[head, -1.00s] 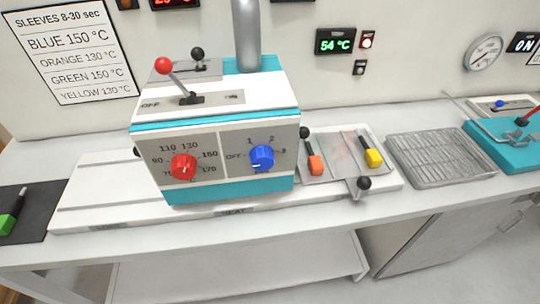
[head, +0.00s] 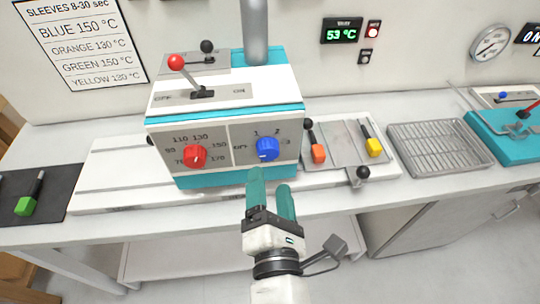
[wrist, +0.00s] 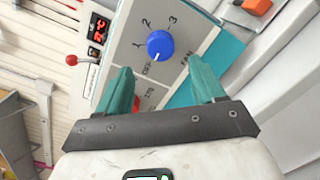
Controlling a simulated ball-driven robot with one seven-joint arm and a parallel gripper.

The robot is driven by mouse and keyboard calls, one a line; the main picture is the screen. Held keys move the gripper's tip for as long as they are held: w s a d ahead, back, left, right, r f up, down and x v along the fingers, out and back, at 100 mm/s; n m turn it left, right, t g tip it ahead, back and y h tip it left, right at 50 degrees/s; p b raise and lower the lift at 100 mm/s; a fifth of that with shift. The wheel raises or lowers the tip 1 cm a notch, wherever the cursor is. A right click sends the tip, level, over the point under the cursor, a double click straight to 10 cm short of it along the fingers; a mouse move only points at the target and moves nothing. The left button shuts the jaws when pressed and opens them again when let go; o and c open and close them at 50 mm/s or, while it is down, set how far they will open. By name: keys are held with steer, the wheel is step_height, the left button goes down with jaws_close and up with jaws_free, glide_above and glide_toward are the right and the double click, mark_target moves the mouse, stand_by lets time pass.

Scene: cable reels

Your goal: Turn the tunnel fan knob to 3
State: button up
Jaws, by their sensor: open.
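The blue fan knob (head: 267,149) is on the right half of the grey front panel (head: 243,135) of the teal and white machine. In the wrist view the same knob (wrist: 160,45) shows a white pointer line towards OFF; marks 1, 2 and 3 run around it. My gripper (head: 270,182) is open and empty, just below and in front of the knob, and not touching it. In the wrist view its teal fingers (wrist: 160,80) stand apart, with the knob beyond their tips and between them.
A red temperature knob (head: 195,156) sits left of the blue one. A red-balled lever (head: 177,63) tilts towards OFF on top. A wire rack (head: 440,145) lies further right.

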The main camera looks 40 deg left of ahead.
mark_target(268, 156)
steer(key=x, duration=0.6)
steer(key=shift+w+a+f+p, duration=0.1)
steer(key=shift+w+a+p, duration=0.1)
steer(key=shift+w+p, duration=0.1)
steer(key=shift+c, duration=0.4)
steer(key=shift+s, duration=0.1)
steer(key=c, duration=1)
